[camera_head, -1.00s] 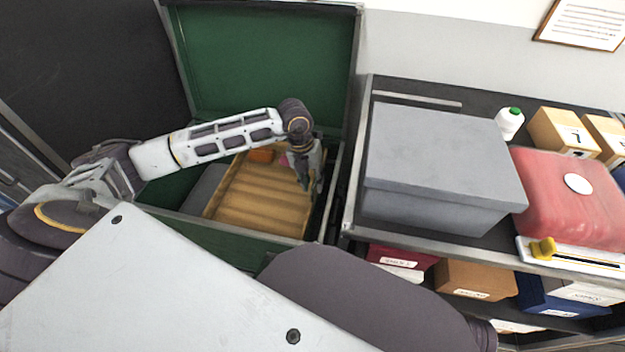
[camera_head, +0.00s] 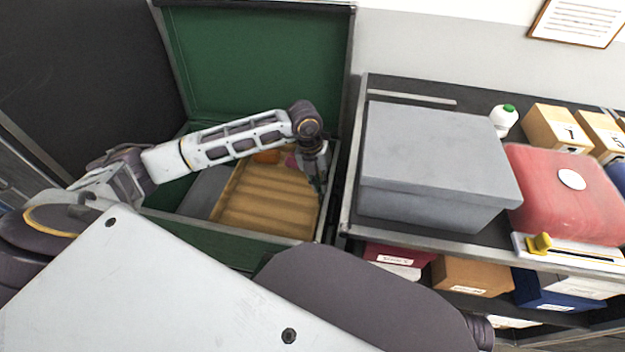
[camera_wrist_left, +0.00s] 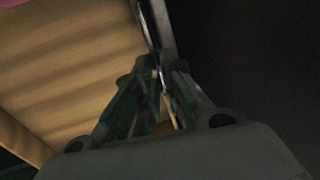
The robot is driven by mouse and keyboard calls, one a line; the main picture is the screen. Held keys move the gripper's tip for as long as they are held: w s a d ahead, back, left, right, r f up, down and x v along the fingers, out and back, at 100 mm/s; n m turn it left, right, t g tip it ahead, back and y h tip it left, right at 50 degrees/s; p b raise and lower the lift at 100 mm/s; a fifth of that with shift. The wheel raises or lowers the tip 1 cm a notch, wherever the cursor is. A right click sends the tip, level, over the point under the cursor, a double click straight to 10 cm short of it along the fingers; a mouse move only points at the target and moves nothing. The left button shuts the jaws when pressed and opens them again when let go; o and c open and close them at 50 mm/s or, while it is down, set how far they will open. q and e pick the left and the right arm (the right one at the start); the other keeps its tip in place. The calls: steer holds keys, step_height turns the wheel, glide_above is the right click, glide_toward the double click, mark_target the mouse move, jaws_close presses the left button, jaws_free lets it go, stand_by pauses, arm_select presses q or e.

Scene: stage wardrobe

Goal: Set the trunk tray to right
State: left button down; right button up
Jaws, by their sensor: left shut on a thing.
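The trunk (camera_head: 250,60) stands open with its green-lined lid up. The tan, ribbed trunk tray (camera_head: 265,200) sits inside, at the right part of the trunk, near its right wall. It also fills the left of the left wrist view (camera_wrist_left: 70,70). My left gripper (camera_head: 318,182) points down at the tray's right edge. In the left wrist view the left gripper (camera_wrist_left: 158,100) has its fingers close together over that edge, shut on the tray's rim. The fingertips' exact contact is dark. My right gripper is not in view.
An orange item (camera_head: 267,156) and a pink item (camera_head: 291,160) lie at the tray's back. A grey area (camera_head: 203,190) shows left of the tray. Right of the trunk, a shelf unit holds a large grey box (camera_head: 435,160) and a red case (camera_head: 565,195).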

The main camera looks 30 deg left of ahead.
arm_select(q)
steer(key=shift+w+d, duration=0.15)
steer(key=shift+d, duration=0.4)
steer(key=c, duration=1.5)
jaws_free()
steer(key=shift+d, duration=0.15)
steer(key=shift+r, duration=0.1)
steer(key=shift+a+r, duration=0.25)
steer(key=shift+r, duration=0.25)
steer(key=r, duration=0.3)
steer(key=a+r, duration=0.1)
steer(key=r, duration=0.3)
steer(key=a+r, duration=0.1)
steer(key=r, duration=0.2)
steer(key=shift+s+r, duration=0.25)
steer(key=shift+r, duration=0.05)
